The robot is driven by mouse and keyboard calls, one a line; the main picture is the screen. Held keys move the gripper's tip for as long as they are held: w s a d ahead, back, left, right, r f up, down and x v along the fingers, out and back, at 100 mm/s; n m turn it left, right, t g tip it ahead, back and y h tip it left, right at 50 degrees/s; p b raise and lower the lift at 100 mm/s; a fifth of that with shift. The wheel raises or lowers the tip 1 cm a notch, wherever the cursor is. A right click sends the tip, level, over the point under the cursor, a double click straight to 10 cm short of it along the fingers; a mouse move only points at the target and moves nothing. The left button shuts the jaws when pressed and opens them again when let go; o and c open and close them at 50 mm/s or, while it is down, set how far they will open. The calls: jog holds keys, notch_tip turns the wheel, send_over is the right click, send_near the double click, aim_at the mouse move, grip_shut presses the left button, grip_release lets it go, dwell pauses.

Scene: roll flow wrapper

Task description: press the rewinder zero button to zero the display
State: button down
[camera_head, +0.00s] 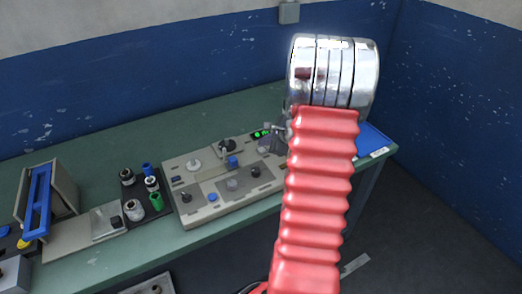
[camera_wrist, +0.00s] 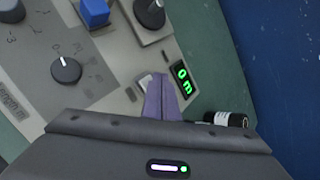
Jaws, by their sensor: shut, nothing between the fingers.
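The display (camera_wrist: 183,77) shows green characters that look like "0 m" in the wrist view, just right of my fingertips. It also shows as a small green-lit block in the head view (camera_head: 261,134). My gripper (camera_wrist: 162,80) is shut and empty, with its purple fingers pointing down at the panel beside the display. In the head view my gripper (camera_head: 277,129) is small and partly behind my red arm. A pale patch (camera_wrist: 144,81) shows at the left of the fingertips. I cannot tell whether it is the zero button or whether the fingers touch it.
The grey control panel (camera_head: 206,212) carries several knobs, including a black dial (camera_wrist: 66,70) and a blue block (camera_wrist: 94,12). A dark cylinder with a white band (camera_wrist: 228,119) lies right of the gripper. A blue tray (camera_head: 373,140) is at the bench's right end.

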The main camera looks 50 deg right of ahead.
aim_at(264, 151)
jog(key=shift+r, duration=2.5)
